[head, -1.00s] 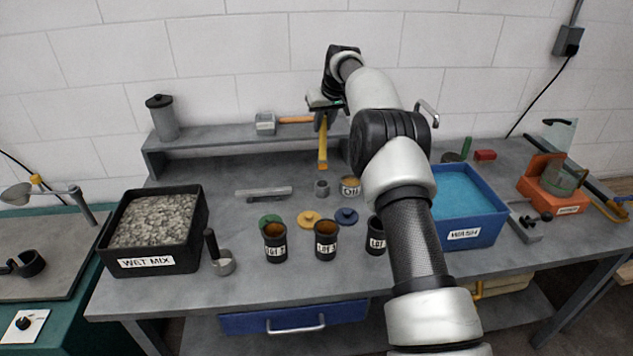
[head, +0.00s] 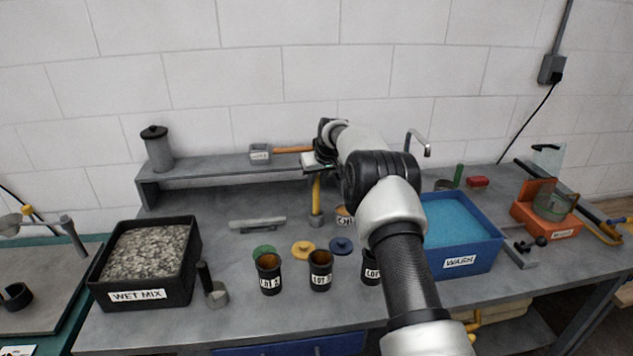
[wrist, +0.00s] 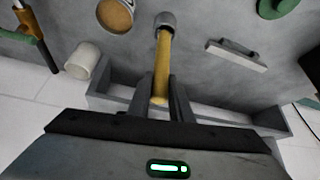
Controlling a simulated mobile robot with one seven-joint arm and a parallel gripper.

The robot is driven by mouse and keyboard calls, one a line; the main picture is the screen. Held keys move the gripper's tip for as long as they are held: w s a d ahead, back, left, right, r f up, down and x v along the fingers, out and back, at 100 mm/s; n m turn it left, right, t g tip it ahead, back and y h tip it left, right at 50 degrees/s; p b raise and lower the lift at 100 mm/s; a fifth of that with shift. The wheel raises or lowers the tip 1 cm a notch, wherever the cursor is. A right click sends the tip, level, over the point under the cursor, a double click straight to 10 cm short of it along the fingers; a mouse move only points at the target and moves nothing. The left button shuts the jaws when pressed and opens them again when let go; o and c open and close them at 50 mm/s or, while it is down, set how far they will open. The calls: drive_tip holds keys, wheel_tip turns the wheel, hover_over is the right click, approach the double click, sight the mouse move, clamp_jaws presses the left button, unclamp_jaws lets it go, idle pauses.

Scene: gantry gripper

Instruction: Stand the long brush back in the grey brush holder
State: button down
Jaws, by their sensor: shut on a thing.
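The long brush (head: 316,187) is a yellow stick hanging near upright below my gripper (head: 317,170). In the wrist view my gripper (wrist: 161,90) is shut on the brush (wrist: 163,65), with a finger on each side of it. The grey brush holder (head: 316,221) is a small round cup on the bench, directly under the brush. It also shows in the wrist view (wrist: 164,19). The brush's lower end meets the holder's mouth in both views. I cannot tell how deep it sits inside.
A grey bar with a handle (head: 257,222) lies left. Lids and lot cups (head: 320,272) are in front. The raised shelf (head: 215,170) with a hammer (head: 292,150) is behind. A blue wash tub (head: 480,257) stands right.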

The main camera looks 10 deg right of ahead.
drive_tip(key=shift+f, duration=0.15)
drive_tip(key=c, duration=1.6)
unclamp_jaws()
